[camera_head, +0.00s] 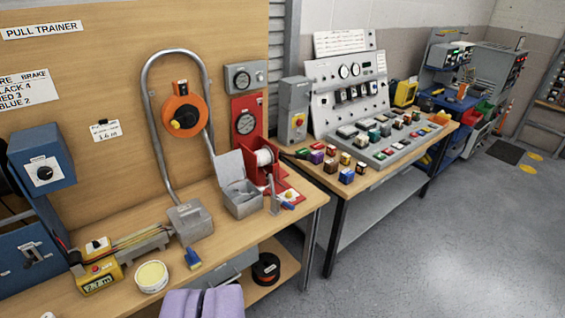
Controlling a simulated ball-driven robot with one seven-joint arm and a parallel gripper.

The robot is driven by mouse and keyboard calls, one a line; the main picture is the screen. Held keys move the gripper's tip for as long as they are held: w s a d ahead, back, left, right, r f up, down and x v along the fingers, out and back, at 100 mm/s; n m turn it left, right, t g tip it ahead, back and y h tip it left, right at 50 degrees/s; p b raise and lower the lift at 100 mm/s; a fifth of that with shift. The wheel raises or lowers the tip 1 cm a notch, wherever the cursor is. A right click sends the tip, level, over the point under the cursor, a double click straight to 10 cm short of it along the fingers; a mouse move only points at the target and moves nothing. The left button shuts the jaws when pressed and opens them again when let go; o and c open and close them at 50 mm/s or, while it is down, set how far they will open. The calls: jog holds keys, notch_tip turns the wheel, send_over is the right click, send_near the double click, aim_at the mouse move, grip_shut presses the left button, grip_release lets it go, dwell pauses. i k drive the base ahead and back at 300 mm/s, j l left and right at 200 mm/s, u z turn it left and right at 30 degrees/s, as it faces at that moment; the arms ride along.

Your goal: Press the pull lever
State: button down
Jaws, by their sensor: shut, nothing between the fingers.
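A small upright metal lever (273,193) stands near the right front edge of the wooden bench. It looks like the pull lever, but no readable label confirms this. A small blue part with red beside it (289,205) sits just right of its base. The lever is small in the picture, so I cannot tell whether it is pressed.
On the bench (225,232) are an open grey box (241,195), a red spool holder (252,167), a yellow meter (99,281) and a round tub (151,276). The floor (430,235) at right is clear.

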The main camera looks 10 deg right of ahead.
aim_at(307, 158)
jog(key=i+l+z, duration=0.25)
jog(key=i, duration=0.75)
jog(key=i+z, duration=0.25)
jog(key=i, duration=0.75)
jog(key=i+j+z, duration=0.25)
jog(key=i, duration=0.75)
